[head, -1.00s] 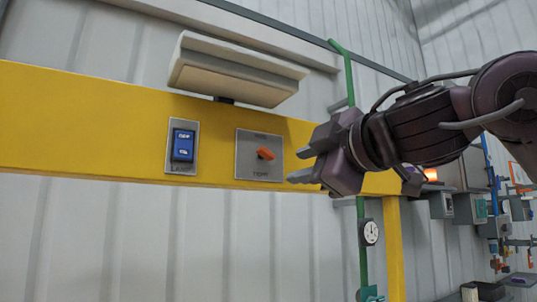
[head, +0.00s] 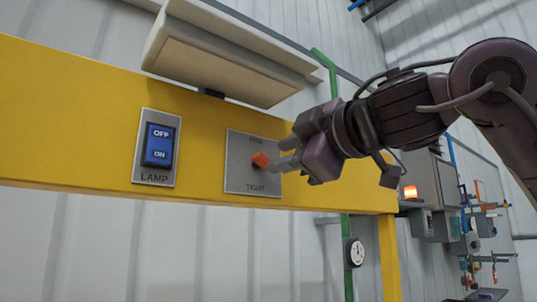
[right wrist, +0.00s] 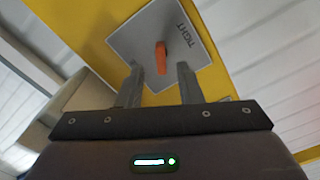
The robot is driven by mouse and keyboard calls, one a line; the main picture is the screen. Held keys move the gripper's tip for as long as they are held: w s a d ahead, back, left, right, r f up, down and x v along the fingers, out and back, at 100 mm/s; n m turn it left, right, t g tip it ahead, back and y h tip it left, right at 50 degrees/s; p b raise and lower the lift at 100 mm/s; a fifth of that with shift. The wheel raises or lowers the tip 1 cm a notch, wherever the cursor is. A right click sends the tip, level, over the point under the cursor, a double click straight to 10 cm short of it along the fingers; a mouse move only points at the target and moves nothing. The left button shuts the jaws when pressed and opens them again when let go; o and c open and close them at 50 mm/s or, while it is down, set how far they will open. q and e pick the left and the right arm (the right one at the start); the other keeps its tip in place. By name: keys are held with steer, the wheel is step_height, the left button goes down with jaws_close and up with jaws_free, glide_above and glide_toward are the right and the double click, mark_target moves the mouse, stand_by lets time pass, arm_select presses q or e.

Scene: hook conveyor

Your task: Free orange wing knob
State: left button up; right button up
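The orange wing knob (head: 260,160) sits on a grey square plate (head: 238,178) fixed to a yellow beam. Lettering below it reads TIGHT; the word above is hard to read. My right gripper (head: 277,154) is just right of the knob, with its fingertips very near it. In the right wrist view, the two fingers are apart and empty. The orange wing (right wrist: 161,58) shows in the gap between the fingertips and a little beyond, upright in that picture. I cannot see any contact. My left gripper is not in view.
Left of the plate is a blue LAMP rocker switch (head: 158,145) marked OFF and ON. A pale lamp housing (head: 215,65) juts out above the beam (head: 60,110). A green post (head: 346,240) with a round gauge (head: 355,253) and an orange light (head: 410,192) are at right.

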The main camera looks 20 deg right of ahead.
mark_target(268, 160)
steer(key=p+x, duration=0.1)
steer(key=x, duration=0.3)
steer(key=shift+w+f, duration=0.1)
steer(key=shift+w, duration=0.05)
steer(key=c, duration=0.7)
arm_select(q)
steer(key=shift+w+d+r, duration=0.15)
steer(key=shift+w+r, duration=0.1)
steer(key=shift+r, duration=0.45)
arm_select(e)
jaws_close()
